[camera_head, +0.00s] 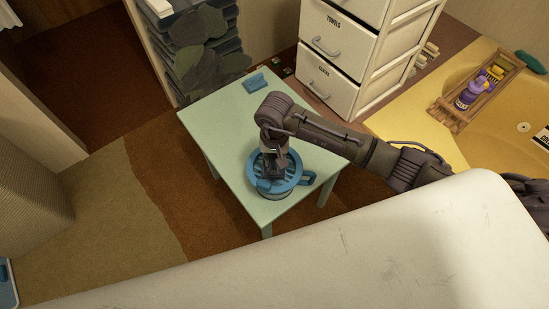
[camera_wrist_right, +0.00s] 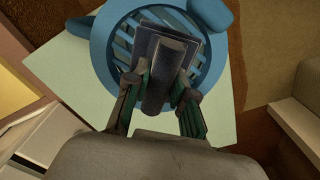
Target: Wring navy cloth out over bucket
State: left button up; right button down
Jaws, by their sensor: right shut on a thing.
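The blue bucket (camera_head: 291,187) stands on a small pale green table, with a slatted blue grid across its top. Its rim (camera_wrist_right: 98,52) and grid also show in the right wrist view. My right gripper (camera_head: 274,160) points down over the bucket. In the right wrist view its fingers (camera_wrist_right: 160,88) are shut on the dark navy cloth (camera_wrist_right: 168,50), which looks like a folded, upright bundle above the grid. Whether the cloth touches the grid is unclear. My left gripper is not in view.
The pale green table (camera_head: 216,115) has free room around the bucket. A small blue object (camera_head: 256,83) lies at its back. White drawers (camera_head: 330,65) stand close behind, and a yellow tub (camera_head: 480,75) with a wooden caddy (camera_head: 468,103) is at right.

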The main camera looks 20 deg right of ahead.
jog(key=shift+s+f, duration=0.4)
jog(key=shift+f, duration=0.1)
jog(key=shift+w+d+r+p, duration=0.1)
jog(key=shift+w+r+p, duration=0.05)
jog(key=shift+r+p, duration=0.4)
jog(key=shift+w+r+p, duration=0.15)
jog(key=shift+r+p, duration=0.3)
jog(key=shift+r, duration=0.1)
jog(key=shift+r+p, duration=1.65)
jog(key=shift+r, duration=1.35)
